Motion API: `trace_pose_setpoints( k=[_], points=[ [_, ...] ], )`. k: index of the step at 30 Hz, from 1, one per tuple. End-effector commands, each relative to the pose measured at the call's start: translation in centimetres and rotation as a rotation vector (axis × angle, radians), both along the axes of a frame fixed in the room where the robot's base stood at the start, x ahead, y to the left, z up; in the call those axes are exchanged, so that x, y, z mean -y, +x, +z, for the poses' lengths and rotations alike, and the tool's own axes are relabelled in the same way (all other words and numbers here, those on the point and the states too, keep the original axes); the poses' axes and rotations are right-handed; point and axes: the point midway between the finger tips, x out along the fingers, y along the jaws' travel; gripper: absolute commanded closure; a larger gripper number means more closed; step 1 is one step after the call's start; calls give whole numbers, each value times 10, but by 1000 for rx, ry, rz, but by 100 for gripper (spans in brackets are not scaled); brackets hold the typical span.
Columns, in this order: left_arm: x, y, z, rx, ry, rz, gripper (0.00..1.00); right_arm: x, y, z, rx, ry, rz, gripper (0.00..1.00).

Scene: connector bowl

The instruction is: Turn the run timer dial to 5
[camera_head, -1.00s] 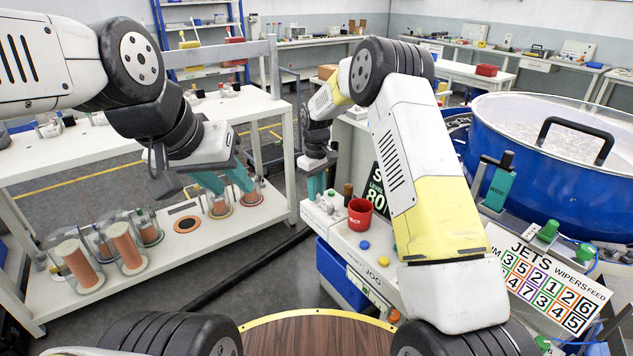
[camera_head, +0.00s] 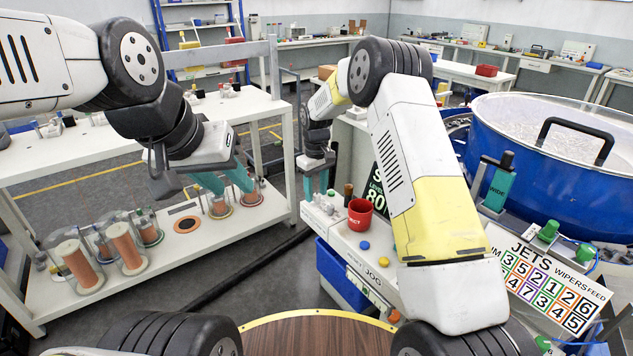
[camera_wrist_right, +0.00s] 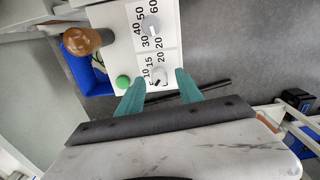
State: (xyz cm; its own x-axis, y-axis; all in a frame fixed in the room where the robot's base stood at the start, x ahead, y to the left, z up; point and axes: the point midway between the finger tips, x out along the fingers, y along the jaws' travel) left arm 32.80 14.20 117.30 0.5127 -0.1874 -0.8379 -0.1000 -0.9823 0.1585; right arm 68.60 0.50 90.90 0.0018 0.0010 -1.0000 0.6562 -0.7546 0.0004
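In the right wrist view, a white panel (camera_wrist_right: 113,14) carries two dials with printed numbers. The nearer dial (camera_wrist_right: 159,76) has a pale knob with a dark part, and 10, 15 and 20 around it; its pointer setting is too small to read. The farther dial (camera_wrist_right: 151,27) has 30, 40, 50 and 60 around it. I cannot read which is the run timer. My right gripper (camera_wrist_right: 160,78) is open, its teal fingertips apart, with the nearer knob between them in the picture; contact is not clear. In the head view my left gripper (camera_head: 226,181) is open and empty, above the left bench.
A green button (camera_wrist_right: 123,81) sits beside the nearer dial, and a brown knob (camera_wrist_right: 82,41) stands near the panel's edge. In the head view, a red cup (camera_head: 360,214) stands on the machine top. Glass jars with copper-coloured spools (camera_head: 80,264) stand on the left bench.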

Motion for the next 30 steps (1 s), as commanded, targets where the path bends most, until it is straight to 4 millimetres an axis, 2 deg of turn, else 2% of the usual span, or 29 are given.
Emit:
trace_pose_setpoints(
  k=[5,8,15,21,30],
  points=[
    [0,0,0,0,0,0,64,0,0,1,-1,-1,0,57],
    [0,0,0,0,0,0,64,0,0,9,1,0,0,57],
    [0,0,0,0,0,0,64,0,0,50,2,1,0,57],
    [0,0,0,0,0,0,64,0,0,73,1,0,0,57],
    [0,0,0,0,0,0,64,0,0,78,-1,-1,0,57]
  ],
)
